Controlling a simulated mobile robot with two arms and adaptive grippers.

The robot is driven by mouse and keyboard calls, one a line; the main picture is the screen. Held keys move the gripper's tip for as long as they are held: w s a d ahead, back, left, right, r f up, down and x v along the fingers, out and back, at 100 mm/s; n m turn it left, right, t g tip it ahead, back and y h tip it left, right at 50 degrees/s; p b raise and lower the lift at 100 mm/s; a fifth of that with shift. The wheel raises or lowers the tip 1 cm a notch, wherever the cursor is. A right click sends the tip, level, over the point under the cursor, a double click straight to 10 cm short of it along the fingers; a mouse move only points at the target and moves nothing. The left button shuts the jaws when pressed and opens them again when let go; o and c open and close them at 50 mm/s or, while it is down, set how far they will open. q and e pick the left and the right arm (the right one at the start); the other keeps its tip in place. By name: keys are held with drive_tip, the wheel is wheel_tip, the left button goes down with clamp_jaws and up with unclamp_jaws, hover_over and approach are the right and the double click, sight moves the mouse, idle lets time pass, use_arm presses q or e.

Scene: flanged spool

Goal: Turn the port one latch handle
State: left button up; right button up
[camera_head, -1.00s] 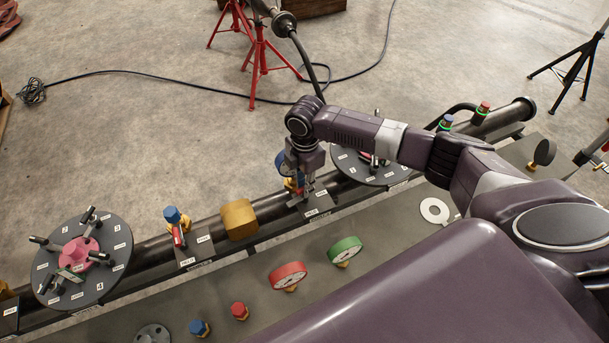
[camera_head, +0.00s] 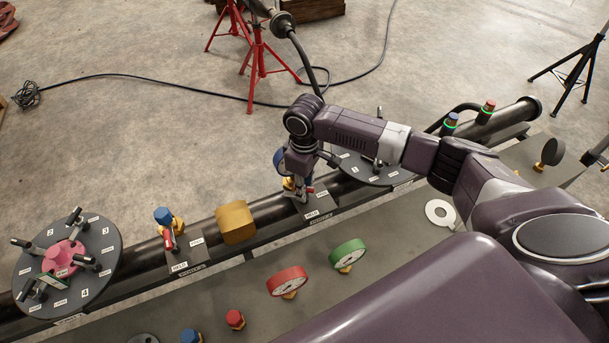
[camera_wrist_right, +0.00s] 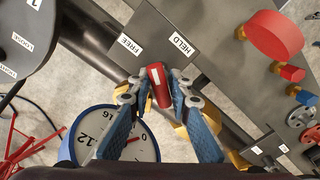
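The port one latch handle is red and shows in the wrist view (camera_wrist_right: 159,88), upright between my right fingers. Its plate (camera_wrist_right: 150,30) carries FREE and HELD labels; the handle's end lies near the gap between them. My right gripper (camera_wrist_right: 158,97) has its blue pads close against both sides of the handle and appears shut on it. In the head view the right gripper (camera_head: 303,193) reaches down at the plate (camera_head: 318,205) on the pipe, mostly hiding the handle. My left gripper is not in view.
A blue-rimmed gauge (camera_wrist_right: 108,134) sits close beside the right fingers. A brass block (camera_head: 236,222) and a second red latch handle (camera_head: 169,239) stand left along the pipe. Dark discs (camera_head: 98,238) flank the row. Red (camera_head: 287,281) and green (camera_head: 347,254) gauges stand on the bench in front.

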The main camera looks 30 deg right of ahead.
drive_tip(key=shift+m, duration=0.5)
drive_tip(key=m+p, duration=0.2)
drive_tip(key=p, duration=0.1)
drive_tip(key=m+p, duration=0.3)
drive_tip(key=p, duration=0.1)
drive_tip(key=shift+r, duration=0.4)
drive_tip(key=shift+f+m, duration=0.3)
drive_tip(key=shift+m, duration=0.3)
drive_tip(key=m, duration=0.2)
drive_tip(key=shift+f+m, duration=0.1)
drive_tip(key=shift+m, duration=0.2)
drive_tip(key=shift+n, duration=1)
drive_tip(key=shift+w+r+n, duration=0.1)
drive_tip(key=shift+r+n, duration=0.2)
drive_tip(key=shift+n, duration=0.2)
wheel_tip(320, 180, up, 6)
drive_tip(key=shift+r, duration=0.25)
